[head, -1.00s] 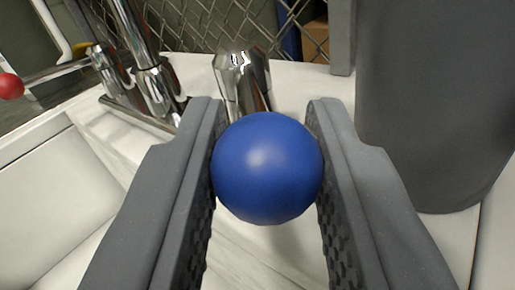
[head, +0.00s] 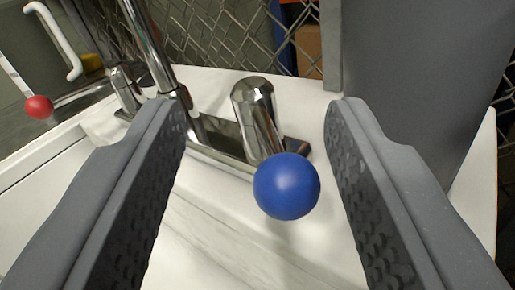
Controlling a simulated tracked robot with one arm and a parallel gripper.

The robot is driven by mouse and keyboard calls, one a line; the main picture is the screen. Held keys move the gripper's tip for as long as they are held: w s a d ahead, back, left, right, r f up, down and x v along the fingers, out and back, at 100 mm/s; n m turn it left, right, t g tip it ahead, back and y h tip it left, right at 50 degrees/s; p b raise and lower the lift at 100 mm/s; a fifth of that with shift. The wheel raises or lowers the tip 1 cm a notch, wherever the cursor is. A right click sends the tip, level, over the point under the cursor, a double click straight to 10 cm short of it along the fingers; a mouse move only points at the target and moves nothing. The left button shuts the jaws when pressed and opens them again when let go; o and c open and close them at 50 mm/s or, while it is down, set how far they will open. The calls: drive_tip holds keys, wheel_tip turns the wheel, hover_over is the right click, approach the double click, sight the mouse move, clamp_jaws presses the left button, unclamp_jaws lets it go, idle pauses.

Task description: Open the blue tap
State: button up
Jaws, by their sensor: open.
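The blue tap knob (head: 286,186) is a round ball in front of its chrome tap body (head: 256,115). It sits between my fingers, nearer the right finger, with gaps on both sides. My gripper (head: 258,108) is open, its two grey textured fingers wide apart and not touching the ball. The lever joining ball and chrome body is mostly hidden behind the ball.
The red knob (head: 39,107) is at the far left on its own chrome tap. The chrome spout (head: 146,45) rises between the taps.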

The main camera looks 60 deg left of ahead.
drive_tip(key=s+d, duration=0.2)
drive_tip(key=s, duration=0.4)
drive_tip(key=s+d+r, duration=0.1)
drive_tip(key=s+d, duration=0.2)
drive_tip(key=s, duration=0.4)
drive_tip(key=shift+r, duration=0.25)
